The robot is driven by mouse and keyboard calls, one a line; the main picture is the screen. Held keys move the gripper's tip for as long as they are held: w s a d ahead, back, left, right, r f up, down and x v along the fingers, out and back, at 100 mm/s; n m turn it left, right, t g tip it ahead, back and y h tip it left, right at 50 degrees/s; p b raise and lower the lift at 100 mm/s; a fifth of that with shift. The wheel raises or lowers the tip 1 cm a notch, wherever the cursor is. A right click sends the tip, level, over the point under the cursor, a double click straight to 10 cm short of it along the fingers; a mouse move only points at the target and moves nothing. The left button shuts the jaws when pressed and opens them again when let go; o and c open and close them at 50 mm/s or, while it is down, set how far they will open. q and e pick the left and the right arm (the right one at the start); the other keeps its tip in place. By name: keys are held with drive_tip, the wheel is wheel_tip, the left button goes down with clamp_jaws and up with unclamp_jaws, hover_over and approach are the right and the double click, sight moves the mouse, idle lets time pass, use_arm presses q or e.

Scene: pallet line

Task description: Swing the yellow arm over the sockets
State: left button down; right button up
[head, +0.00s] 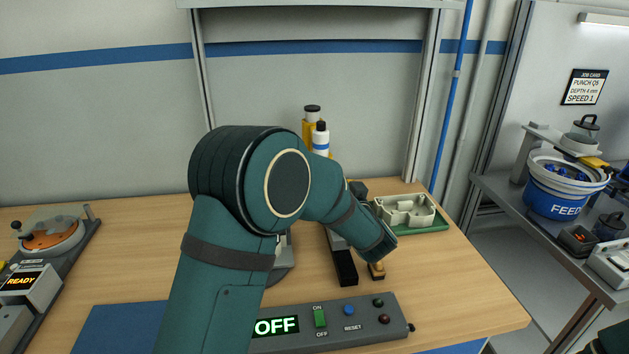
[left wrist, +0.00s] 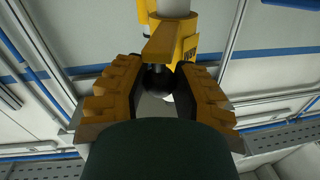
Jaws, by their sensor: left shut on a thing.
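A yellow arm (left wrist: 178,42) with dark lettering and a pale cylinder shows at the top of the left wrist view. A black ball knob (left wrist: 158,80) sits below it. My left gripper (left wrist: 160,76) has its ochre fingers on both sides of this knob and is shut on it. In the head view my left arm covers the middle, hiding most of the gripper and of the machine. Yellow parts (head: 307,132) and a white cylinder with a blue band (head: 320,142) rise behind it. I cannot make out the sockets. My right gripper is not in view.
A pale block with hollows (head: 418,204) lies on a green base (head: 436,222) right of my arm. A control box (head: 360,324) reading OFF lies in front. A READY unit (head: 40,285) stands left. A FEED bucket (head: 552,200) and job card (head: 584,87) are right.

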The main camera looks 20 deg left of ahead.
use_arm(q)
drive_tip(key=w+d+n+g+y+p, duration=0.2)
drive_tip(key=w+d, duration=0.2)
drive_tip(key=d, duration=0.1)
drive_tip(key=shift+w+d+g+y+p, duration=0.25)
drive_tip(key=shift+g+y+p, duration=0.05)
drive_tip(key=shift+p, duration=0.1)
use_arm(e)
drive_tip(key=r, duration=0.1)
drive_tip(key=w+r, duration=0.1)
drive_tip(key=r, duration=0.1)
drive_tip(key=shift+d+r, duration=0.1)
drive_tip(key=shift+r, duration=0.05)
use_arm(q)
drive_tip(key=shift+d+r, duration=0.1)
drive_tip(key=c, duration=0.7)
unclamp_jaws()
drive_tip(key=shift+w, duration=0.1)
drive_tip(key=shift+c, duration=0.2)
drive_tip(key=shift+o, duration=0.3)
drive_tip(key=shift+w+d, duration=0.15)
drive_tip(key=v, duration=1.2)
